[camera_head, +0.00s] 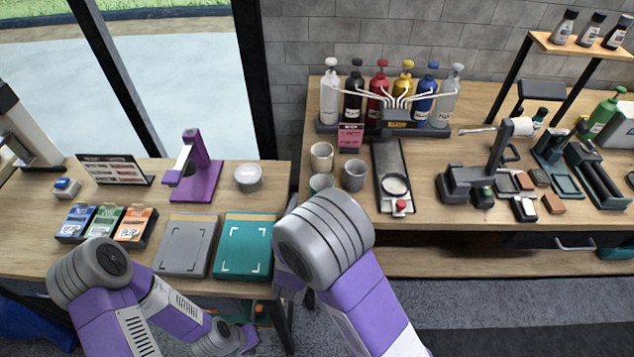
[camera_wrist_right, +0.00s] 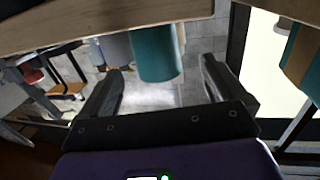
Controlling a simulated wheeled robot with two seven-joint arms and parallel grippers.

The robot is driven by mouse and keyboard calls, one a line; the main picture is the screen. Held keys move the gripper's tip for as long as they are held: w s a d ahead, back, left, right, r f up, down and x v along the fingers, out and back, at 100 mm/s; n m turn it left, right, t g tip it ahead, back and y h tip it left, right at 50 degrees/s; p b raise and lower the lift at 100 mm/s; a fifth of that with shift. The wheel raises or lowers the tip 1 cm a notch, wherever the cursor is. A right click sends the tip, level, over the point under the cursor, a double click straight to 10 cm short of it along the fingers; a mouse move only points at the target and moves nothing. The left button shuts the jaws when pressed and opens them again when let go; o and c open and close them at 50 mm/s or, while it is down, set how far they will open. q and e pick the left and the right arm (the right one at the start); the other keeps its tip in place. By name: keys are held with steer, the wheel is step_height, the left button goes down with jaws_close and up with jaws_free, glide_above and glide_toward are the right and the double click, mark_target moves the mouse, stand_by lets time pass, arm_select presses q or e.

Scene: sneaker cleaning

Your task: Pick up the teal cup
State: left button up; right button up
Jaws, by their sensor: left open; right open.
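The teal cup (camera_head: 321,182) stands near the front edge of the right table, partly hidden by my right arm in the head view. In the right wrist view, the teal cup (camera_wrist_right: 155,52) appears upside down, ahead of and between the fingertips of my right gripper (camera_wrist_right: 160,82). That gripper is open and empty, with clear space between cup and fingers. My right gripper is largely hidden behind its arm in the head view. My left gripper (camera_head: 240,340) is low at the bottom, in front of the left table, and open.
A grey cup (camera_head: 354,175) and a cream cup (camera_head: 322,156) stand close to the teal cup. A long dark tray (camera_head: 389,158) lies to their right, with a pump-bottle rack (camera_head: 390,128) behind. A teal mat (camera_head: 243,255) lies on the left table. A gap separates the tables.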

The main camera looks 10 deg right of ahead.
mark_target(321, 186)
steer(key=shift+w+d, duration=0.25)
steer(key=shift+w, duration=0.3)
steer(key=shift+d+r, duration=0.1)
steer(key=shift+d, duration=0.1)
steer(key=shift+w+d+b, duration=0.3)
steer(key=shift+w, duration=0.05)
steer(key=shift+b+x, duration=0.4)
steer(key=shift+x, duration=1.75)
steer(key=shift+r, duration=0.15)
steer(key=c, duration=1)
steer(key=shift+c, duration=0.2)
